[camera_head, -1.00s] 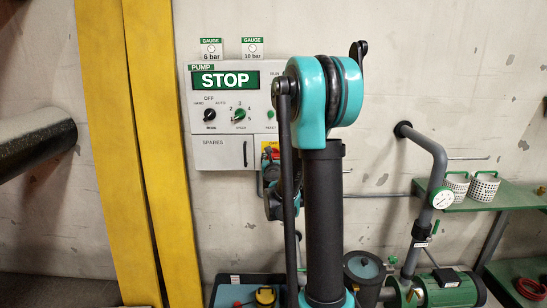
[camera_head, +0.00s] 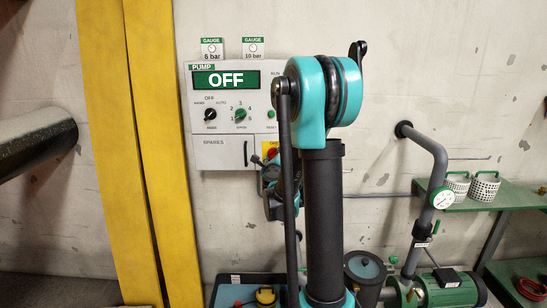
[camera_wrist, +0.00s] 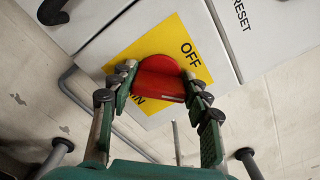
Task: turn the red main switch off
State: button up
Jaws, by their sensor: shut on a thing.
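The red main switch (camera_wrist: 158,66) sits on a yellow plate (camera_wrist: 205,62) marked OFF at its upper right; a second marking at the lower left is partly hidden. My gripper (camera_wrist: 160,84) has its jointed fingers closed on both sides of the red switch handle in the wrist view. In the head view the red switch (camera_head: 272,153) is a small patch at the panel's lower right. My gripper (camera_head: 266,164) reaches it there, partly hidden behind my arm. The pump panel's display (camera_head: 226,81) reads OFF.
The control panel (camera_head: 210,140) also carries black and green knobs and a SPARES door (camera_head: 218,154) with a black handle. Yellow vertical beams (camera_head: 110,110) stand at left. A grey pipe with a gauge (camera_head: 438,198) and a green shelf (camera_head: 490,203) are at right.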

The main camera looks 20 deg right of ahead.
jog(key=n, duration=0.4)
jog(key=shift+n, duration=0.3)
jog(key=shift+a+f+n, duration=0.1)
jog(key=shift+f+n, duration=0.05)
jog(key=shift+n, duration=2.15)
jog(key=o, duration=1.2)
jog(key=shift+c, duration=0.2)
jog(key=shift+s, duration=0.1)
jog(key=v, duration=1.1)
jog(key=shift+s, duration=0.4)
jog(key=shift+a, duration=0.15)
